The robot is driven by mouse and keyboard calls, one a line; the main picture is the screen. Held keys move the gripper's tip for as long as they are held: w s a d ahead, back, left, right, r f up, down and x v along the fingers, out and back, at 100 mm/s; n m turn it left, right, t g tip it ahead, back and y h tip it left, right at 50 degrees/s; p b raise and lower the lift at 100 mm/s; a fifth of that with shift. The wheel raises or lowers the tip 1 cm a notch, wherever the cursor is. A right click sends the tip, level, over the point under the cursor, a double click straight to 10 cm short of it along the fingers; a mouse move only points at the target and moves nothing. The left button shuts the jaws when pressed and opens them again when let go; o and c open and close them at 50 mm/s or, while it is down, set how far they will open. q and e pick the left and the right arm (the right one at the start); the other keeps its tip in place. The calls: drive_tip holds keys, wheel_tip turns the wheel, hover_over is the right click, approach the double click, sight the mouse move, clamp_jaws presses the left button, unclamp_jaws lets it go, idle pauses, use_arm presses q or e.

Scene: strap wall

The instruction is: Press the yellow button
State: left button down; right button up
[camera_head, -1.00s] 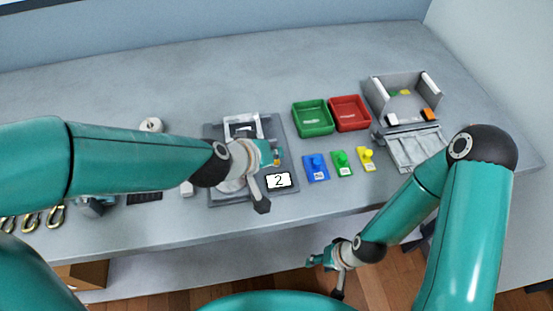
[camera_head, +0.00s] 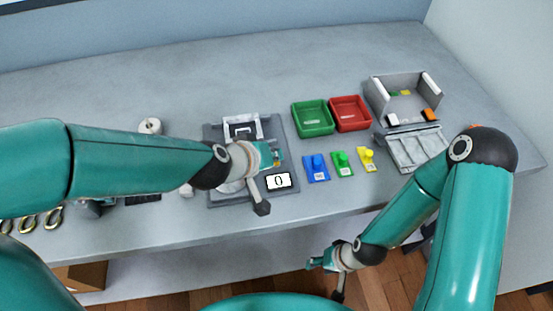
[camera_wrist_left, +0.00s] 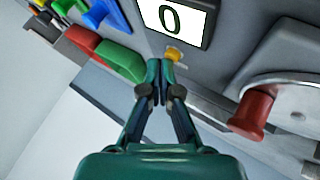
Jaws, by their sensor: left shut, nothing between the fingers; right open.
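The small yellow button (camera_wrist_left: 174,54) is on the grey panel in the left wrist view, just below the display. The display (camera_wrist_left: 172,18) reads 0; it also shows in the head view (camera_head: 279,181). My left gripper (camera_wrist_left: 160,68) is shut and empty, its fingertips right beside the button; I cannot tell whether they touch it. In the head view my left gripper (camera_head: 270,157) is over the grey device (camera_head: 290,150) and covers part of it. My right gripper (camera_head: 318,263) is open and empty, low in front of the bench.
A red knob (camera_wrist_left: 252,112) stands on the device near my left gripper. Blue (camera_head: 316,167), green (camera_head: 342,163) and yellow (camera_head: 367,159) pieces lie to the right. Behind them are a green tray (camera_head: 313,133) and a red tray (camera_head: 351,128).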

idle(0.3)
use_arm(q)
drive_tip(key=shift+r+p, duration=0.8)
drive_tip(key=shift+p, duration=0.1)
wheel_tip(320, 180, up, 5)
drive_tip(key=p, duration=0.5)
idle(0.6)
